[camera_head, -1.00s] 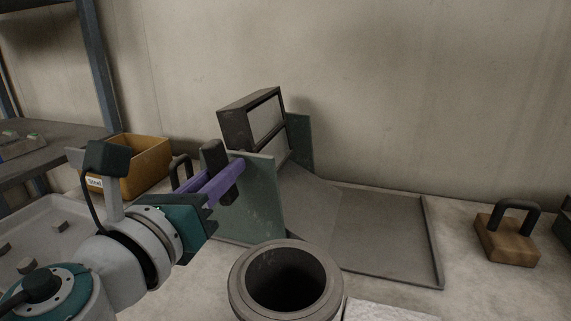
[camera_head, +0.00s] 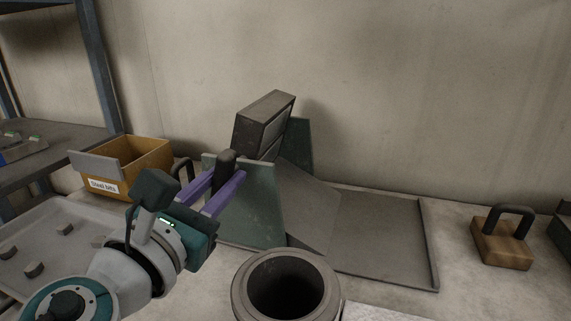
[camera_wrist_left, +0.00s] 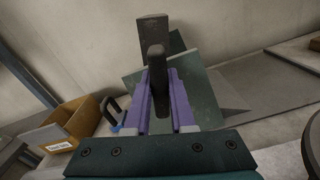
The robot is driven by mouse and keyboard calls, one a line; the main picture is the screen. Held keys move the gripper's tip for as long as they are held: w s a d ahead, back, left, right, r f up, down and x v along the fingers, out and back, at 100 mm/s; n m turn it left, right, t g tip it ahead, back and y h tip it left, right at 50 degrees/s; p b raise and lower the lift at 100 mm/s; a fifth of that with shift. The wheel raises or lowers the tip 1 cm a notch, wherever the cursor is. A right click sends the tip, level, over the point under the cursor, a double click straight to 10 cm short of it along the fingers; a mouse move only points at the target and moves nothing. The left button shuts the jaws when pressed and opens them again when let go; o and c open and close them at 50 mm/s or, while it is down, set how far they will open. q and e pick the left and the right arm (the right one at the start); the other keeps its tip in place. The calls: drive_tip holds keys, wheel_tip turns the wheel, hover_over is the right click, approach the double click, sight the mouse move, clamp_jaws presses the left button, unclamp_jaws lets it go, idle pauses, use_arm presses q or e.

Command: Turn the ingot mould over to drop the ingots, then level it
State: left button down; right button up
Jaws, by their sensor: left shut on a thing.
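The ingot mould (camera_head: 262,122) is a dark block held up on edge between two green upright plates (camera_head: 262,210). It leans to the right, with its cavity side facing right and downward. I cannot tell whether ingots are still in its cavities. My left gripper (camera_head: 222,177) is shut on the mould's dark handle (camera_head: 227,159), in front of the near plate. In the left wrist view the handle (camera_wrist_left: 158,85) stands between the purple fingers, with the mould (camera_wrist_left: 153,32) behind it. My right gripper is not in view.
A sloped grey chute (camera_head: 308,207) leads from the stand to an empty-looking flat tray (camera_head: 385,235). A round crucible (camera_head: 287,285) stands in front. An orange bin (camera_head: 140,165) is at left, and a wooden block with a black handle (camera_head: 502,240) at right.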

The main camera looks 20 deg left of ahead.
use_arm(q)
drive_tip(key=shift+m+p, duration=0.65)
drive_tip(key=shift+m, duration=1.55)
drive_tip(key=c, duration=0.8)
unclamp_jaws()
drive_tip(key=shift+o, duration=0.2)
drive_tip(key=s, duration=1)
drive_tip(key=shift+a, duration=0.15)
